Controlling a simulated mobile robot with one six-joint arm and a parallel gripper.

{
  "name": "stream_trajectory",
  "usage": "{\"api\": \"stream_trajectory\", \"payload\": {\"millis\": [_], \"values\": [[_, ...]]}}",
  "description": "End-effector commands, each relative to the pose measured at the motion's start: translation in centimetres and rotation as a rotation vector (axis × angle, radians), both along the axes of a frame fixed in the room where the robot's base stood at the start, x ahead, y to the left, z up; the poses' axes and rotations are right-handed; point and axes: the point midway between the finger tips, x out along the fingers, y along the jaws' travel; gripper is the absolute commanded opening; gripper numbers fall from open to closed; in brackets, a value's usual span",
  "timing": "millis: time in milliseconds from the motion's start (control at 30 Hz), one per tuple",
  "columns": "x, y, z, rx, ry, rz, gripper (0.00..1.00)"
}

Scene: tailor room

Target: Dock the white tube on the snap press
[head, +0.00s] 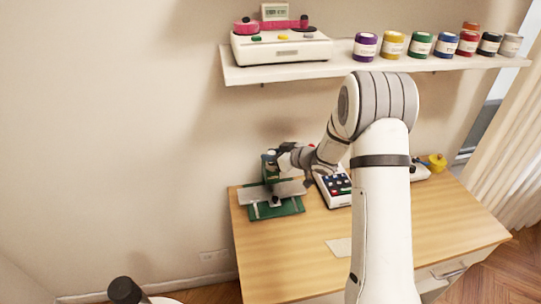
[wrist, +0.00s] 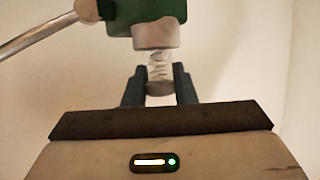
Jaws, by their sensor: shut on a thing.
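In the wrist view my gripper (wrist: 159,72) is shut on the white tube (wrist: 159,64), which stands out beyond the two dark fingers. The tube's far end is at or very near a grey cylinder under the green head of the snap press (wrist: 147,14). I cannot tell whether they touch. In the head view the snap press (head: 264,210) stands on the left end of the table, with a green base and upright. My arm reaches to its upright from the right. The tube and fingers are not clear there.
A metal lever (wrist: 38,32) with a round knob sticks out left of the press head. A white case with coloured items (head: 338,188) stands right of the press on the wooden table (head: 290,260). A wall shelf (head: 262,75) with jars and a white machine hangs above. The front left of the table is clear.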

Motion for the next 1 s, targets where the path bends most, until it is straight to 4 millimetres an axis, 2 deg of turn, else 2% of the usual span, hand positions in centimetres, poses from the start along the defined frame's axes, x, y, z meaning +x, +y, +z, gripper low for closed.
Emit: {"api": "stream_trajectory", "payload": {"millis": [567,600,667,1000], "values": [[0.0,0.1,-1.2,0.0,0.0,0.001,0.02],[0.0,0.1,-1.1,0.0,0.0,0.001,0.27],[0.0,0.1,-1.1,0.0,0.0,0.001,0.32],[-0.2,-0.2,-0.9,0.0,0.0,0.001,0.34]]}}
